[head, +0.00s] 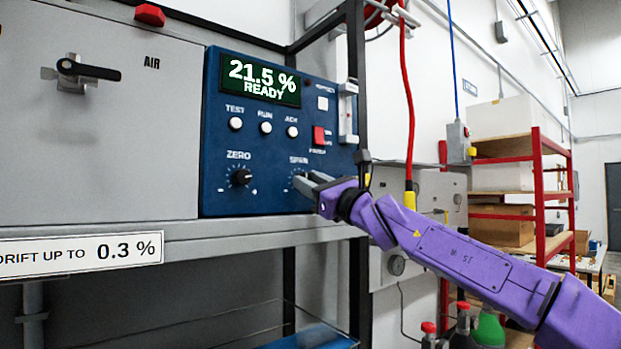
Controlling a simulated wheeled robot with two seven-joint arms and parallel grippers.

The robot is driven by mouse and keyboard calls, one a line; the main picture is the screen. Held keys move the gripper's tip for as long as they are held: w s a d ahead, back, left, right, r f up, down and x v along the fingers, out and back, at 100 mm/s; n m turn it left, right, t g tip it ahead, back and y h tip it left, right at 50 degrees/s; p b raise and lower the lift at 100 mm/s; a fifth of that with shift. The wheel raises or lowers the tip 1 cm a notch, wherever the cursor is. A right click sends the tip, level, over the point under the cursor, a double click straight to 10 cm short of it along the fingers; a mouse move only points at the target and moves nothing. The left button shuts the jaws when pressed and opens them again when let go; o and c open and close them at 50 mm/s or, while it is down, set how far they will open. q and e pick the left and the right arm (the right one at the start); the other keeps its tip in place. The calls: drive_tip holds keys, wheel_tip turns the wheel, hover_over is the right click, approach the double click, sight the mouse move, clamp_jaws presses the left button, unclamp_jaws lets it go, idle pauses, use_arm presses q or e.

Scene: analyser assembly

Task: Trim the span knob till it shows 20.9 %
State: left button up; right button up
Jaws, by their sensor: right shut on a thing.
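The blue analyser panel (262,150) stands on a grey shelf, and its display (260,79) reads 21.5 % READY. The span knob sits under the SPAN label (299,160) at the panel's lower right; the gripper's fingers cover it. My right gripper (306,184), on a purple arm from the right, is shut on the span knob. The zero knob (241,177) is free, to the left of it. My left gripper is not in the view.
TEST, RUN and ACK buttons (265,127) and a red switch (319,136) sit above the knobs. A black frame post (357,270) and a hanging red cable (407,100) are close to my right arm. A grey AIR cabinet (100,150) stands at left.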

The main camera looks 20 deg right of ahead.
drive_tip(key=n+g+y+p, duration=0.1)
drive_tip(key=n+p, duration=0.2)
drive_tip(key=n+g+y+p, duration=0.1)
drive_tip(key=n+g+p, duration=0.1)
drive_tip(key=n+p, duration=0.2)
drive_tip(key=r+n+g+y+p, duration=0.1)
drive_tip(key=n+p, duration=0.3)
drive_tip(key=shift+w+d+g, duration=0.1)
drive_tip(key=shift+d+g, duration=0.1)
drive_tip(key=shift+g, duration=0.2)
drive_tip(key=n+g+p, duration=0.1)
drive_tip(key=n+p, duration=0.1)
drive_tip(key=n, duration=0.1)
drive_tip(key=shift+f+n, duration=0.1)
drive_tip(key=shift+n, duration=0.2)
drive_tip(key=shift+f+n+g+p, duration=0.1)
drive_tip(key=shift+n+g+p, duration=0.2)
drive_tip(key=shift+n+p, duration=0.45)
drive_tip(key=o, duration=1)
drive_tip(key=shift+o, duration=0.2)
